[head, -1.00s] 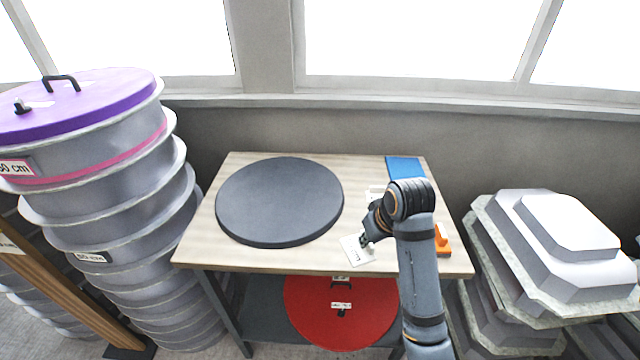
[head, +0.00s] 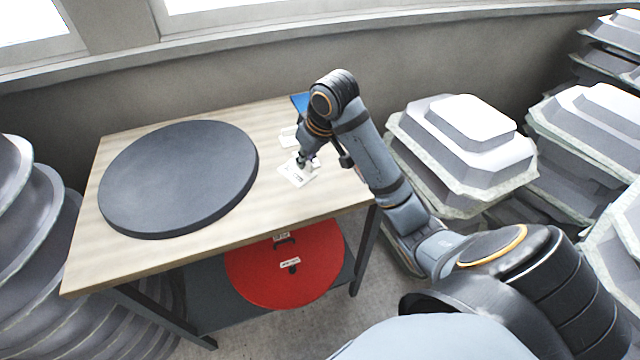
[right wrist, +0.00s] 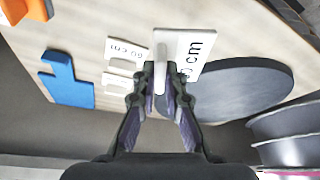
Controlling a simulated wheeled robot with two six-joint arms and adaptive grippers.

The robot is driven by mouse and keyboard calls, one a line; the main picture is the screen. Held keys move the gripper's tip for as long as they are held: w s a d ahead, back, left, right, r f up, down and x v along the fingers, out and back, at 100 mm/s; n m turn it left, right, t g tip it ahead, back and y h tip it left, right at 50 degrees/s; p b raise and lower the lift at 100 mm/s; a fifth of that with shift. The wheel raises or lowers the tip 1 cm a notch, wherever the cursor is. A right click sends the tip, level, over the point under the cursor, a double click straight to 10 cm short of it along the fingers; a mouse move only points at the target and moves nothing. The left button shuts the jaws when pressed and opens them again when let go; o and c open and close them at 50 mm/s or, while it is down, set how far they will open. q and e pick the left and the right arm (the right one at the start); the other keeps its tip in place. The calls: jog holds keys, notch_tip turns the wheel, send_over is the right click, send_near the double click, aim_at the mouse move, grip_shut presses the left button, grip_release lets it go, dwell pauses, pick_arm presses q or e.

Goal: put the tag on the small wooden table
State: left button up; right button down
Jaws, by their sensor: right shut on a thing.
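The white tag (head: 298,174) is in my right gripper (head: 306,160), over the front right of a wood-topped table (head: 275,205) with dark metal legs. In the right wrist view, the tag (right wrist: 194,50) shows part of a "cm" label, and the fingers of the right gripper (right wrist: 160,75) are shut on a white piece of it. I cannot tell whether the tag touches the tabletop. No other small table shows now, and I cannot tell if this is the one named. My left gripper is not in view.
A dark round disc (head: 180,178) covers the table's left part. Two more white tags (right wrist: 122,52) lie beside mine, near a blue piece (right wrist: 68,82) and an orange piece (right wrist: 22,8). A red disc (head: 270,275) is on the lower shelf. Grey moulds (head: 465,150) stand right, ringed ones (head: 30,230) left.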

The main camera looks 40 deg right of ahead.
jog(key=d+f, duration=0.2)
jog(key=w+d+f+b, duration=0.1)
jog(key=d+f, duration=0.1)
jog(key=shift+d+f, duration=0.25)
jog(key=shift+d, duration=0.05)
jog(key=shift+w+d+f, duration=0.1)
jog(key=shift+d+f, duration=0.25)
jog(key=shift+f, duration=0.05)
jog(key=shift+d+f, duration=0.1)
jog(key=shift+f, duration=0.05)
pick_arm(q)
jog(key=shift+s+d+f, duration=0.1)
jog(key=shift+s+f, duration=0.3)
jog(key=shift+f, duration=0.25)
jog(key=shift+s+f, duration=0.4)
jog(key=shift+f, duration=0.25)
pick_arm(e)
jog(key=shift+w+d+f, duration=0.1)
jog(key=shift+d+f, duration=0.05)
jog(key=shift+f, duration=0.8)
jog(key=shift+d+f, duration=0.1)
jog(key=shift+f, duration=0.85)
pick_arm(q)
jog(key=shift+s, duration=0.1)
pick_arm(e)
jog(key=c, duration=1.4)
grip_release()
